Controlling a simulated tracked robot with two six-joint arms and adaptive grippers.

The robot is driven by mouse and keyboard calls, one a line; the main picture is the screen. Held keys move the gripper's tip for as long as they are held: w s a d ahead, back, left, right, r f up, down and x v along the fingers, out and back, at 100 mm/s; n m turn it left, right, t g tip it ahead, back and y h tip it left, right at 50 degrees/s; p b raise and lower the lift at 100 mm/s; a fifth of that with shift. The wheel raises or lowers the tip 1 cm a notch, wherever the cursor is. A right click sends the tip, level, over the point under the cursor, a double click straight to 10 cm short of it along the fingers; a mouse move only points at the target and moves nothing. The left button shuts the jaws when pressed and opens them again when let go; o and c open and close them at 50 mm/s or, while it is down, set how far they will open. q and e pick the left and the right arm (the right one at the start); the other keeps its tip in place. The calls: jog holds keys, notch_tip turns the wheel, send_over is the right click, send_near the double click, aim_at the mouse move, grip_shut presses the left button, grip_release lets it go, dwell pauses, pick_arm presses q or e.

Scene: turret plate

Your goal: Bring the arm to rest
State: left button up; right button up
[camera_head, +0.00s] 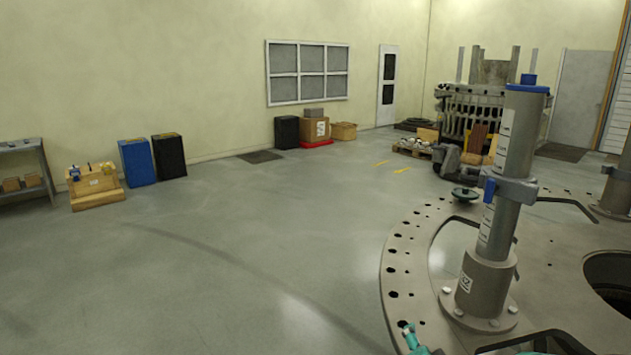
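Neither of my grippers and no part of my arms shows clearly in the head view. The turret plate (399,258) is a large grey ring with several dark holes along its rim, at the lower right. A tall grey cylinder (511,150) with a blue cap stands upright on it, bolted at its flange, with a clamp around its middle. A small teal object (412,338) sits at the plate's near rim, cut off by the bottom edge.
Blue (138,163) and black (169,156) bins stand along the left wall beside a wooden box (96,190). Cardboard boxes (315,129) and a large slotted machine (470,110) stand at the back. A large round opening (612,285) is at the right. The floor (230,260) left of the plate is clear.

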jog(key=s+a+f+n+g+y, duration=0.3)
jog(key=s+a+f+n, duration=0.1)
jog(key=s+f, duration=0.5)
jog(key=s+a+f+n+g+y, duration=0.35)
jog(key=s+f, duration=0.35)
jog(key=f, duration=0.4)
jog(key=s+a+f+n+g+y, duration=0.1)
jog(key=s+a+f+g, duration=0.1)
jog(key=s, duration=0.6)
jog(key=s+a+f+n+g, duration=0.2)
jog(key=s+f+g, duration=0.1)
jog(key=s, duration=0.6)
jog(key=shift+f+g+y, duration=0.25)
jog(key=shift+g+y, duration=0.1)
